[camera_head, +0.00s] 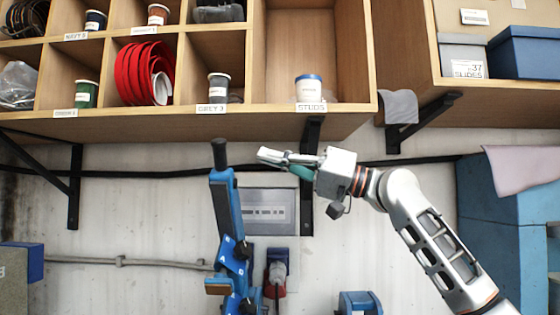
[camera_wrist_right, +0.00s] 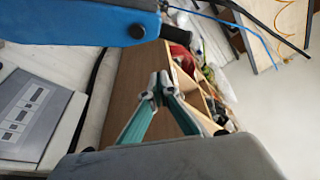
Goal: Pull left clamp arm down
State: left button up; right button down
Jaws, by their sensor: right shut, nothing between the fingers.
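The left clamp arm (camera_head: 225,200) is a long blue lever that stands nearly upright in the head view. A black handle (camera_head: 219,153) tops it. The blue arm also shows along the top of the right wrist view (camera_wrist_right: 80,24), with its black handle (camera_wrist_right: 176,34) to the right. My right gripper (camera_head: 264,155) points left, just right of the handle at about its height in the picture, and does not appear to touch it. Its fingertips meet in the right wrist view (camera_wrist_right: 158,88), with nothing between them. My left gripper is not in view.
A wooden shelf (camera_head: 180,128) with cups and red straps hangs above the right gripper. A grey panel (camera_head: 266,208) is on the wall behind. A red and blue plug (camera_head: 276,272) is beside the clamp's lower part. A blue cabinet (camera_head: 505,230) stands at right.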

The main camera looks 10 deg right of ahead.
pick_arm(q)
jog(key=shift+w+r+p, duration=0.3)
jog(key=shift+r+p, duration=0.05)
jog(key=shift+r, duration=0.4)
pick_arm(e)
jog(key=a, duration=0.1)
jog(key=a+f, duration=0.1)
jog(key=a, duration=0.1)
jog(key=a+f, duration=0.1)
jog(key=a, duration=0.1)
jog(key=shift+a, duration=0.2)
pick_arm(q)
jog(key=shift+f, duration=0.15)
